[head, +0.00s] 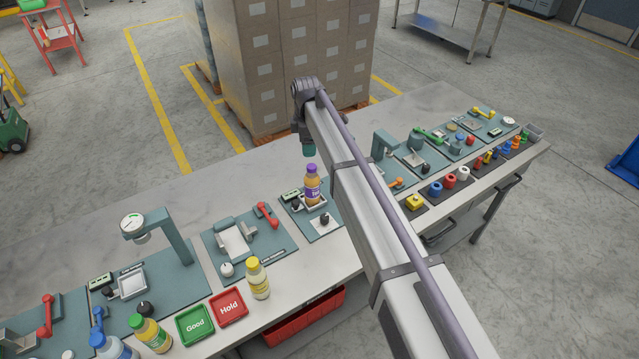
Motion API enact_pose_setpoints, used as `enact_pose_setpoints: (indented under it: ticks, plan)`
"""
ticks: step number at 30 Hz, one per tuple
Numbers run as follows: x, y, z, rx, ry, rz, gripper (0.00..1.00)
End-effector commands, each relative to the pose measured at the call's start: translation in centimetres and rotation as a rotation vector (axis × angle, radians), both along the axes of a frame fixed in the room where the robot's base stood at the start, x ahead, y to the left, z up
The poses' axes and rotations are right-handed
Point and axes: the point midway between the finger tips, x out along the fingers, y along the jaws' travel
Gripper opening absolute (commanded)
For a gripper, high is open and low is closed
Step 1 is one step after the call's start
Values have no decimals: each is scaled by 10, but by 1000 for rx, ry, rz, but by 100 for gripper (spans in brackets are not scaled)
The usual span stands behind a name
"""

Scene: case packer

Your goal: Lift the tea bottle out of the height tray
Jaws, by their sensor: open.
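My gripper (309,152) hangs at the far end of my arm, above and slightly behind the bottle in the picture. It is small here, with a gap between it and the cap. It is open and holds nothing.
A yellow-capped bottle (258,278) stands at the bench's front, beside the red Hold tray (229,307) and green Good tray (195,324). A gauge stand (168,232) rises at left. My arm hides part of the bench's right half. The bench behind the bottle is clear.

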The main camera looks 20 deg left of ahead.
Motion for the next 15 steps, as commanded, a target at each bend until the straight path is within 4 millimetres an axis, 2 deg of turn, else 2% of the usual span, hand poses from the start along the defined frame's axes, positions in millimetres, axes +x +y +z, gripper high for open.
enact_pose_setpoints:
  ticks: [4, 11, 15]
  plan:
    - [1, -1, -11, 0, 0, 0, 69]
    - [1, -1, -57, 0, 0, -2, 69]
    - [1, -1, -58, 0, 0, -3, 69]
